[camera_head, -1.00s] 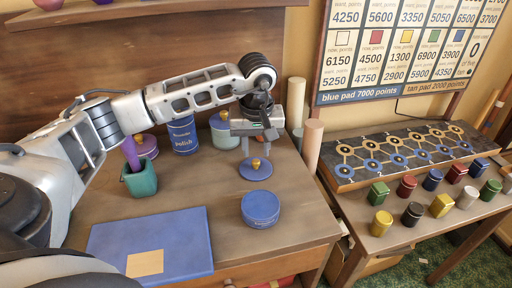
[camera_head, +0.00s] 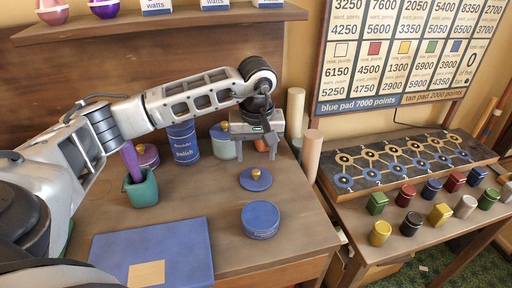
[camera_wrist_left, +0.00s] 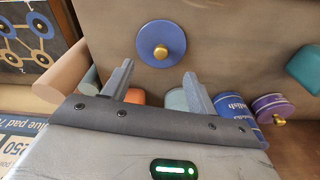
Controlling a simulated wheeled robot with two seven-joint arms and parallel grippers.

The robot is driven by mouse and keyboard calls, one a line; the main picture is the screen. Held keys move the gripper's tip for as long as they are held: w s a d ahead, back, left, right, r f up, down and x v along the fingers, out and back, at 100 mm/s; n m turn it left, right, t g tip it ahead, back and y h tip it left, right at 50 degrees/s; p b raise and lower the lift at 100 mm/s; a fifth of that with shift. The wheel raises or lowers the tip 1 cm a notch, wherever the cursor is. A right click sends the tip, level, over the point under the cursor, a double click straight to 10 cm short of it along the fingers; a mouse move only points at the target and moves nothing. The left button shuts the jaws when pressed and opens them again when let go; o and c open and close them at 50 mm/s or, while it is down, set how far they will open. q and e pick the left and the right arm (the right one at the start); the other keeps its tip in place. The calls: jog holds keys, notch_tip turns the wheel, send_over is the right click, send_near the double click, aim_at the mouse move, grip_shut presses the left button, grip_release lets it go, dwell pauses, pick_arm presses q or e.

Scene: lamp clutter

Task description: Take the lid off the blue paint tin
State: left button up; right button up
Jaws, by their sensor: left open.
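A round blue tin (camera_head: 261,221) stands near the front of the desk, with a flat blue top and no knob on it. Whether that top is an opening or a surface, I cannot tell. A blue lid (camera_head: 255,184) with a gold knob lies flat on the desk behind the tin. The lid also shows in the left wrist view (camera_wrist_left: 150,37). My left gripper (camera_head: 256,155) is open and empty, above and behind the lid, not touching it. Its spread fingers (camera_wrist_left: 158,72) show in the left wrist view. My right gripper is not in view.
Behind stand a blue polish tin (camera_head: 184,147), a teal tin (camera_head: 223,147), a purple tin (camera_head: 147,156) and pale cylinders (camera_head: 312,151). A green pot (camera_head: 142,190) stands left. A blue pad (camera_head: 150,250) lies front left. A side table holds a game board (camera_head: 405,158).

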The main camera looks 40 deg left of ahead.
pick_arm(q)
jog(key=shift+r, duration=0.5)
notch_tip(320, 180, up, 15)
jog(key=s+d, duration=0.1)
jog(key=shift+s, duration=0.3)
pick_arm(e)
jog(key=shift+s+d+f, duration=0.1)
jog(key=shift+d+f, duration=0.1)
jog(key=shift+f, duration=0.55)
pick_arm(q)
jog(key=shift+d+f, duration=0.1)
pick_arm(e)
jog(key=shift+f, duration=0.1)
